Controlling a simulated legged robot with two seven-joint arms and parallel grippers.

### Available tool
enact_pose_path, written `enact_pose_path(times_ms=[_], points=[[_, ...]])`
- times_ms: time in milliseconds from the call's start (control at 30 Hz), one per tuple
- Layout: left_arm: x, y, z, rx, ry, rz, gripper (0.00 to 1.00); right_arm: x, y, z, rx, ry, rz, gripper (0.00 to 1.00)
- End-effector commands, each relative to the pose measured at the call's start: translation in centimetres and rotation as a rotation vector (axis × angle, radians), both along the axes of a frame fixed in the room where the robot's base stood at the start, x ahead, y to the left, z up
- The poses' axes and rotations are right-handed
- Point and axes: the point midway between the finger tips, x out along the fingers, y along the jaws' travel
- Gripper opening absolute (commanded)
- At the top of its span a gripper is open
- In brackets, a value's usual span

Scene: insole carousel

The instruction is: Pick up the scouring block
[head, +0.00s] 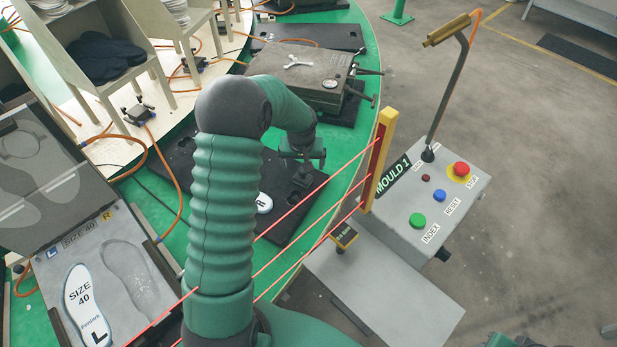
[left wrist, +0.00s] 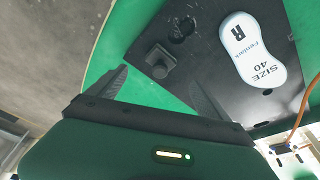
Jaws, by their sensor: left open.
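A small dark block (left wrist: 160,61), which I take to be the scouring block, sits on a black plate (left wrist: 215,80) in the left wrist view. My left gripper (left wrist: 156,76) is open, with one finger on either side of the block's near end in the picture. I cannot tell whether the fingers are level with it or above it. In the head view my left gripper (head: 302,168) is over the black plate near the carousel's edge, and the block is hard to tell from the gripper there. My right gripper is not in view.
A white insole (left wrist: 253,50) marked R lies on the plate beside the block. Red beams run from a yellow post (head: 379,160) past my left arm. A control box (head: 425,215) with buttons and a grey mould (head: 305,80) stand nearby. An orange hose (left wrist: 300,110) is close.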

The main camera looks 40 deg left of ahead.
Motion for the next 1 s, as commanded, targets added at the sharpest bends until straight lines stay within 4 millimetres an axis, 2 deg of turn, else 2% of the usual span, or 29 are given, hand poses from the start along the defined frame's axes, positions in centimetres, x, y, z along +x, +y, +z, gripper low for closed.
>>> enact_pose_path(times_ms=[33,100,267,500,767,1000], points=[[0.1,0.4,-1.5,-0.005,0.005,0.003,0.89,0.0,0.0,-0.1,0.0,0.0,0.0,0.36],[0.4,0.8,-2.8,-0.004,0.004,0.003,0.89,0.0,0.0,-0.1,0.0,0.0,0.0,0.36],[0.7,1.1,-4.3,-0.005,0.001,0.002,0.89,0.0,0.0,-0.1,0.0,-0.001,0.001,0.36],[1.7,0.7,-8.1,-0.002,0.002,0.001,0.89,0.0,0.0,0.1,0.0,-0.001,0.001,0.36],[1.9,1.0,-8.8,-0.002,0.0,0.002,0.89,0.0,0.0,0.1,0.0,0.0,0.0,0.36],[1.8,1.1,-8.9,-0.003,0.0,0.002,0.61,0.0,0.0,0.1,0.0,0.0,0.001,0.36]])
